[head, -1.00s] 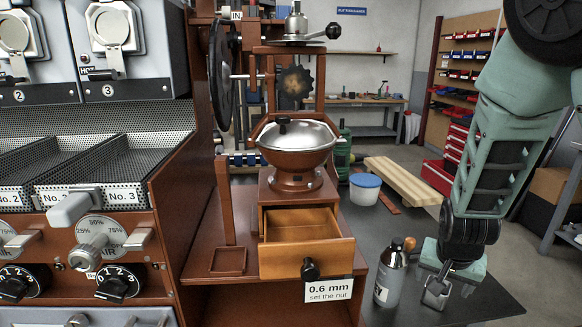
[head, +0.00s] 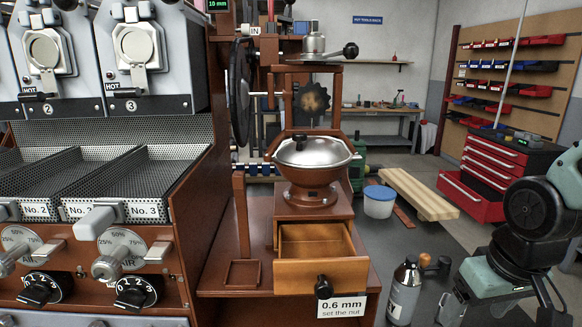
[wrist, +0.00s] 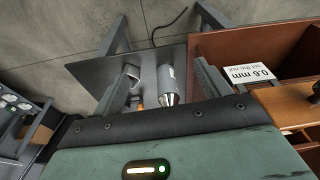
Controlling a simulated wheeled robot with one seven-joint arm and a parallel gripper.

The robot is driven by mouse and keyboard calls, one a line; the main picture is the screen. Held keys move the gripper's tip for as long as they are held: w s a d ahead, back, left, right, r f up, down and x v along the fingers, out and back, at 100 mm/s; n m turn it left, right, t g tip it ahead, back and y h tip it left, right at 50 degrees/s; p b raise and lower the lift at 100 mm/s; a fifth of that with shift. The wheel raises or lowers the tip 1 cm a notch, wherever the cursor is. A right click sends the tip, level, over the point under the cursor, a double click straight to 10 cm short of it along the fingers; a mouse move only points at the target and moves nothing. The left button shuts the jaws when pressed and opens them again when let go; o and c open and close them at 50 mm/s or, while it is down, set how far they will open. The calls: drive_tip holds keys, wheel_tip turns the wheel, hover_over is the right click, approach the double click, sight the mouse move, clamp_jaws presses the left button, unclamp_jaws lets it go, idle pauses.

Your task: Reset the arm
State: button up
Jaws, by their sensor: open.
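My gripper (head: 462,308) is low at the right of the head view, just right of a silver canister (head: 404,292). It is pointed down toward the dark table. In the wrist view its two fingers (wrist: 163,78) are spread apart with nothing held between them. The canister (wrist: 170,85) shows beyond and between the fingers there, apart from them as far as I can tell. My arm is bent, with its black joint near the right edge of the head view.
A brown grinder with a silver bowl (head: 313,152) and an open wooden drawer (head: 320,275) stands left of my gripper. The roaster (head: 150,225) fills the left. A red tool chest (head: 495,165) is at the back right.

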drive_tip(key=s+a+r+n+g+p, duration=0.2)
drive_tip(key=s+a+r+n+p, duration=0.4)
drive_tip(key=s+a+r, duration=0.5)
drive_tip(key=s+a+p, duration=0.1)
drive_tip(key=a+p, duration=0.1)
drive_tip(key=a, duration=0.1)
drive_tip(key=shift+s+a+r+p, duration=0.15)
drive_tip(key=shift+a+p, duration=0.15)
drive_tip(key=shift+p, duration=0.1)
